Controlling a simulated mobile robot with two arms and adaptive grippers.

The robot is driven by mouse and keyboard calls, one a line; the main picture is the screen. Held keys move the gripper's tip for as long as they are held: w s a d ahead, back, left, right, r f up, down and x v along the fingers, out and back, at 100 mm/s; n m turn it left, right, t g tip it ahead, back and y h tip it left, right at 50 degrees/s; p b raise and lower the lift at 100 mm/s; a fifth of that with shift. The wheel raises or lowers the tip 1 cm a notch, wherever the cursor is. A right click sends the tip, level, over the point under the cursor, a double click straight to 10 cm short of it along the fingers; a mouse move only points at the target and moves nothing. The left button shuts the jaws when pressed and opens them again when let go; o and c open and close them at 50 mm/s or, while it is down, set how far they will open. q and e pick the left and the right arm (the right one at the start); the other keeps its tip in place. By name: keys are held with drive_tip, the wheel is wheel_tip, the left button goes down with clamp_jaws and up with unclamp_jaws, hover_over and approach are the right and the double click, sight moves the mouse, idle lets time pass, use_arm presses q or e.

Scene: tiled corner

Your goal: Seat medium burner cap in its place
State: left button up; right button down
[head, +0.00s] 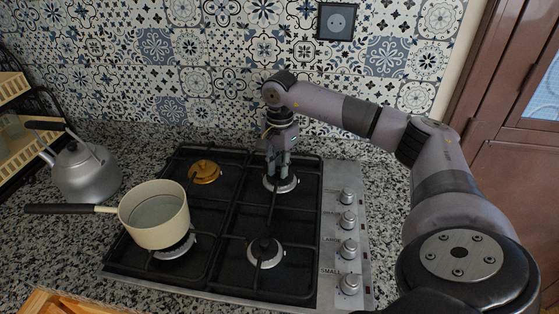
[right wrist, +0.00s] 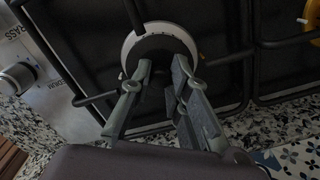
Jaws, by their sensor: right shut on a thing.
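My right gripper (head: 279,174) reaches down over the back right burner (head: 285,187) of the hob. In the right wrist view the fingers of this gripper (right wrist: 157,80) are shut on a dark round burner cap (right wrist: 160,46). The cap lies over the pale metal ring of the burner (right wrist: 133,37), inside it in outline. I cannot tell whether it rests flat or sits slightly above. The fingers hide part of the cap, and in the head view the gripper mostly covers it. My left gripper is not in view.
Black grates (head: 228,224) cross the hob. A cream pot (head: 155,228) stands over the front left burner. A brass-coloured burner (head: 204,172) is at back left, another burner (head: 265,252) at front right. Knobs (head: 348,248) line the right edge. A kettle (head: 85,175) stands left.

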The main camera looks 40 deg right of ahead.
drive_tip(key=shift+f, duration=0.2)
drive_tip(key=c, duration=1.4)
unclamp_jaws()
drive_tip(key=shift+c, duration=0.2)
drive_tip(key=o, duration=0.4)
drive_tip(key=shift+r, duration=0.1)
drive_tip(key=shift+r+p, duration=0.95)
drive_tip(key=shift+r, duration=0.25)
drive_tip(key=shift+r+p, duration=1.6)
drive_tip(key=shift+r, duration=0.65)
